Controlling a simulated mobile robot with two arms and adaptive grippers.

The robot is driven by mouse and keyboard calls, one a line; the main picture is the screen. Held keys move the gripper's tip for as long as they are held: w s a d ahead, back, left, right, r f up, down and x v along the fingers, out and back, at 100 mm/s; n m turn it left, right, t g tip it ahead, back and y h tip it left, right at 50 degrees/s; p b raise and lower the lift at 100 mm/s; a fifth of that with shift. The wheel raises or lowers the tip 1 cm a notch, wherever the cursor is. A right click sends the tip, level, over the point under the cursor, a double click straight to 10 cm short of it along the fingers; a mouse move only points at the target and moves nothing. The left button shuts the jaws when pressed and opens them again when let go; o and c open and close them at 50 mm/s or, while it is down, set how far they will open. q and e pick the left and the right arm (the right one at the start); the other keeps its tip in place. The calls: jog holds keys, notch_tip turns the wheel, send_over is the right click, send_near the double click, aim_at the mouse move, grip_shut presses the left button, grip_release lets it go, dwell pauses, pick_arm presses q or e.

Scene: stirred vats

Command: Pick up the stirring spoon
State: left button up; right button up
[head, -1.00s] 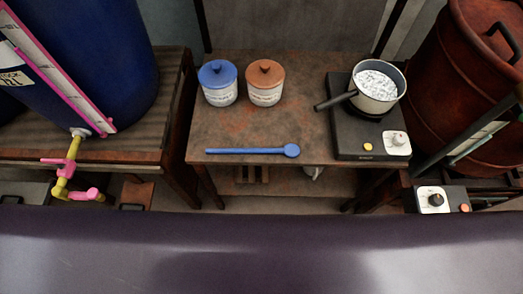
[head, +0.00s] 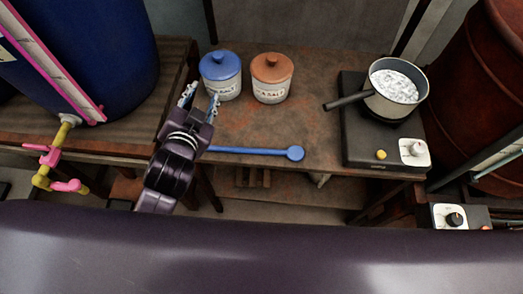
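The blue stirring spoon (head: 255,152) lies flat along the front edge of the brown table (head: 300,120), its round end to the right. My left gripper (head: 200,98) has come in at the left side of the table. Its two fingers are spread apart with nothing between them, pointing away from me, in front of the blue-lidded jar. The gripper and wrist are to the left of the spoon, and they hide the spoon's left end. I cannot tell whether they touch it. My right gripper is not in view.
A blue-lidded jar (head: 221,76) and an orange-lidded jar (head: 271,78) stand at the back left of the table. A pot (head: 396,88) of white contents sits on a dark hotplate (head: 375,148) at the right. A blue vat (head: 100,60) with a tap stands at the left.

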pick_arm(q)
jog(key=w+d+r+m+t+h, duration=0.1)
jog(key=d+r+m+t+h, duration=0.2)
jog(key=d+r+m+h, duration=0.5)
jog(key=w+d+r+m+t+h, duration=0.1)
jog(key=d+r+m+t+h, duration=0.35)
jog(key=r, duration=0.85)
jog(key=s+d+m+g+h, duration=0.4)
jog(key=s+d+m+g, duration=0.2)
jog(key=d+m+g, duration=0.4)
jog(key=s+d+m+g+h, duration=0.55)
jog(key=d+m+g, duration=0.2)
jog(key=m, duration=0.55)
jog(key=m+g+y, duration=0.4)
jog(key=m+y, duration=0.8)
jog(key=y, duration=1)
send_over(231, 148)
notch_tip(231, 148, down, 29)
jog(key=shift+s+r, duration=0.15)
jog(key=shift+a+f, duration=0.15)
jog(key=shift+f, duration=0.1)
notch_tip(231, 148, down, 7)
jog(key=shift+f+p, duration=0.1)
jog(key=shift+p, duration=0.65)
